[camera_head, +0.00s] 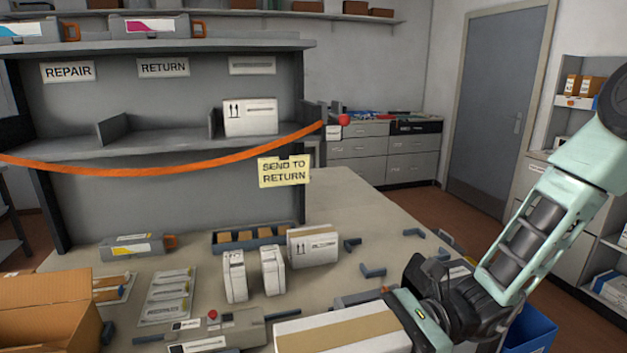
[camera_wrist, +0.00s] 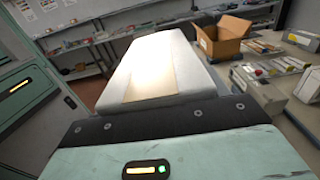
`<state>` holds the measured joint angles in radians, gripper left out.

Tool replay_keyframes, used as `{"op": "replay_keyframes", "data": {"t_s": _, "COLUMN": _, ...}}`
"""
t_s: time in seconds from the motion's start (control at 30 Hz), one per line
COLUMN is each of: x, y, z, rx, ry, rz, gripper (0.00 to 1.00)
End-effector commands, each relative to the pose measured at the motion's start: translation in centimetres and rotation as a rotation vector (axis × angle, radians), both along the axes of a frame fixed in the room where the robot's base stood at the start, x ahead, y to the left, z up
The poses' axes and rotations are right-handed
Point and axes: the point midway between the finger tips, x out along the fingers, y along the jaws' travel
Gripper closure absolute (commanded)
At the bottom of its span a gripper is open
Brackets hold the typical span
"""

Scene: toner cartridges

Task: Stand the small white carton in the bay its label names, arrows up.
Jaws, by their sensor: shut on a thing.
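My gripper (camera_head: 408,318) is at the lower right of the head view, shut on a white carton (camera_head: 300,345) with a tan strip along its top face. The carton lies lengthwise, above or near the table's front; the gap cannot be judged. In the wrist view the same carton (camera_wrist: 185,75) sticks out from the gripper (camera_wrist: 165,115). I see no label or arrows on its visible faces. The shelf has a bay under the REPAIR sign (camera_head: 68,71), one under the RETURN sign (camera_head: 164,67), and a third under an unreadable sign (camera_head: 252,65).
A white carton with up arrows (camera_head: 250,117) stands in the third bay. An orange strap (camera_head: 170,172) sags across the shelf front, with a yellow SEND TO RETURN note (camera_head: 284,171) at its right. Several cartons (camera_head: 234,276) stand on the table; an open brown box (camera_head: 45,305) is left.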

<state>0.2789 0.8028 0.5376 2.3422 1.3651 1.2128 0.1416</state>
Motion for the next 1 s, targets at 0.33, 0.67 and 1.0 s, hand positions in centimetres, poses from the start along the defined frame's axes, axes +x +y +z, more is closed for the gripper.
{"op": "replay_keyframes", "data": {"t_s": 0.33, "x": 0.7, "y": -2.1, "z": -1.8, "rx": 0.002, "ry": 0.006, "rz": -0.145, "gripper": 0.62}}
{"op": "replay_keyframes", "data": {"t_s": 0.67, "x": 2.3, "y": -6.3, "z": -5.6, "rx": 0.002, "ry": 0.011, "rz": -0.439, "gripper": 0.62}}
{"op": "replay_keyframes", "data": {"t_s": 1.0, "x": 5.1, "y": -13.9, "z": -12.5, "rx": 0.001, "ry": 0.017, "rz": -0.977, "gripper": 0.62}}
